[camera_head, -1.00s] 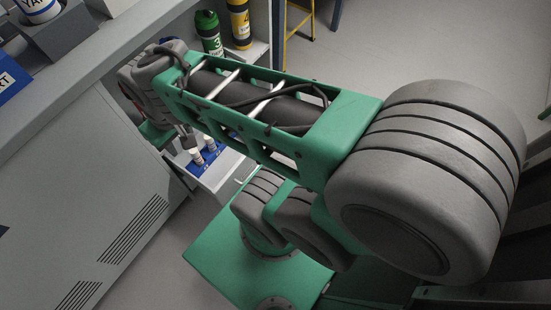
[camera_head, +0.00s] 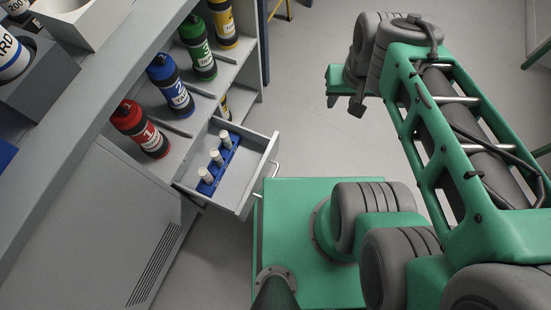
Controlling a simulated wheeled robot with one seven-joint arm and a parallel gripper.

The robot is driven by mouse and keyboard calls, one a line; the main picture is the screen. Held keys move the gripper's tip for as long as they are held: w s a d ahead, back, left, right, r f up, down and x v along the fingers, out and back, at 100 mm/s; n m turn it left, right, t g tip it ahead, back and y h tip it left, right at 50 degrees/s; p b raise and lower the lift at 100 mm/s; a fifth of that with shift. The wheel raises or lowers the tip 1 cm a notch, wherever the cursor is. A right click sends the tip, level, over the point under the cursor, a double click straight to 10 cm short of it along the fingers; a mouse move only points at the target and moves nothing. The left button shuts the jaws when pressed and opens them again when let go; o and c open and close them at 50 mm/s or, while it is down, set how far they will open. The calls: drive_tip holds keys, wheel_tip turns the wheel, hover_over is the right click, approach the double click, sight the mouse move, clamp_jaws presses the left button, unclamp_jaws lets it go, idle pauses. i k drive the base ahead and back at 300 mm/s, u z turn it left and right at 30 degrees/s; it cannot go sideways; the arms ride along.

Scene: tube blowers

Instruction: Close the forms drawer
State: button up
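A grey drawer (camera_head: 259,167) stands pulled out of the cabinet below the bottle shelf, in the middle left of the head view. No forms or label show on it. A pale handle (camera_head: 274,170) is on its front, at the right. Inside it is a blue rack (camera_head: 222,161) with three white-capped tubes. My gripper (camera_head: 357,106) is partly visible at the wrist end of my arm, right of and beyond the drawer, apart from it. The wrist hides much of it, so its opening cannot be made out.
Red (camera_head: 141,130), blue (camera_head: 170,87), green (camera_head: 197,48) and yellow (camera_head: 222,22) bottles stand in shelf bays behind the drawer. A grey cabinet door (camera_head: 95,225) is at left. Open floor (camera_head: 310,90) lies between shelf and arm. My green base is close to the drawer front.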

sight(238, 191)
drive_tip(key=k, duration=0.9)
drive_tip(key=u, duration=0.8)
drive_tip(key=i, duration=0.5)
drive_tip(key=z, duration=1.35)
drive_tip(key=k, duration=0.95)
drive_tip(key=u, duration=1.5)
drive_tip(key=i, duration=0.5)
